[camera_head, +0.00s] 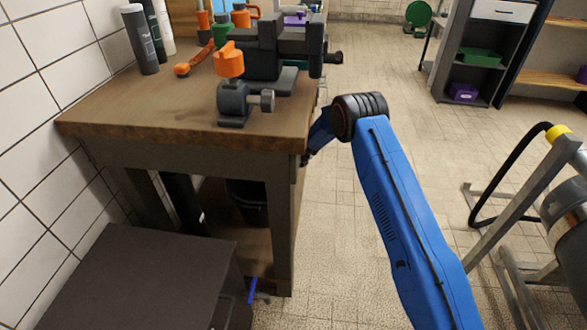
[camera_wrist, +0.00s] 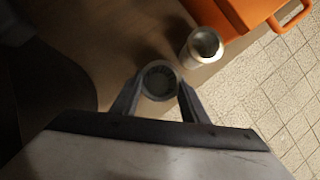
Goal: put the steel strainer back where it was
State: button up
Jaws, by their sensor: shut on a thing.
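In the wrist view, my gripper (camera_wrist: 159,92) is shut on a round grey metal thing with a dark inside, which I take to be the steel strainer (camera_wrist: 159,78). I see it from above, between the two fingertips. Below it is a brown wooden surface (camera_wrist: 122,52); I cannot tell whether the strainer touches it. In the head view my blue arm reaches down past the right side of the workbench (camera_head: 170,115), and the gripper and strainer are hidden there.
A shiny metal cup (camera_wrist: 203,46) stands just right of and beyond the strainer, beside an orange case (camera_wrist: 245,12). Tiled floor lies to the right. On the bench top are a dark vise (camera_head: 275,55) and an orange-topped valve (camera_head: 232,90). A dark cabinet (camera_head: 140,280) stands in front.

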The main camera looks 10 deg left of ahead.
jog(key=shift+f, duration=0.5)
dwell(0.4)
jog(key=o, duration=1.2)
